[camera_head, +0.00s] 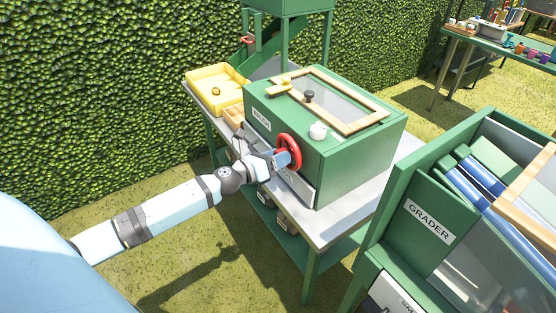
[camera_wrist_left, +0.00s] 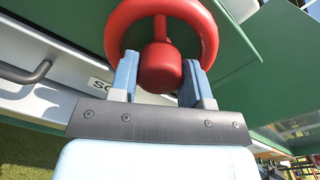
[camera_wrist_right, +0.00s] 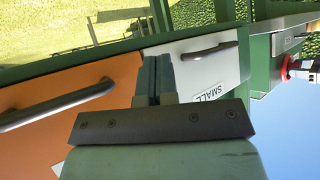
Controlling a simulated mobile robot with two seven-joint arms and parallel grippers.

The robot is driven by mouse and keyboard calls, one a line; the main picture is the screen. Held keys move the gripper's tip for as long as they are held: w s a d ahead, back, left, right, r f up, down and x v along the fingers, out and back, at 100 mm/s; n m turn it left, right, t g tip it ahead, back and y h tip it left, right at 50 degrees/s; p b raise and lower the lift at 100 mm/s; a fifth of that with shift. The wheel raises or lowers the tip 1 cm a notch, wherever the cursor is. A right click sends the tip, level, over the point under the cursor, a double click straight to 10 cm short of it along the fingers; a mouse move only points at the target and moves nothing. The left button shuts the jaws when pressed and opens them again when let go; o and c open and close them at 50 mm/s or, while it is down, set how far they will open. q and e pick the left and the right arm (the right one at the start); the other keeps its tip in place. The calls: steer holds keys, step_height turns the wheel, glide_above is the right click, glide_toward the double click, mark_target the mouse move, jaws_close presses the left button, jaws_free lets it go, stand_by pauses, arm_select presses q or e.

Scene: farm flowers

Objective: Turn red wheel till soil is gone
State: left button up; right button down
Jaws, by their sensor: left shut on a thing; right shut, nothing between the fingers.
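The red wheel (camera_head: 288,152) is on the front side of a green box machine (camera_head: 352,158) on a grey table. It fills the top of the left wrist view (camera_wrist_left: 205,28). My left gripper (camera_head: 284,158) is at the wheel, its blue fingers (camera_wrist_left: 158,82) on either side of a red knob (camera_wrist_left: 160,68) and shut on it. A glass lid with a wooden frame (camera_head: 345,122) tops the machine; I cannot make out soil through it. My right gripper (camera_wrist_right: 156,78) is shut and empty, and shows only in its own wrist view.
A green grader (camera_head: 420,235) stands at the right, close to the table. A yellow tray (camera_head: 215,88) is at the table's far left end. In the right wrist view, an orange drawer (camera_wrist_right: 75,100) and a white drawer (camera_wrist_right: 215,70) lie close beyond my gripper. A hedge stands behind.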

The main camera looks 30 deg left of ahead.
arm_select(q)
steer(key=shift+f+m, duration=0.1)
steer(key=shift+m, duration=0.3)
stand_by(0.3)
steer(key=o, duration=0.9)
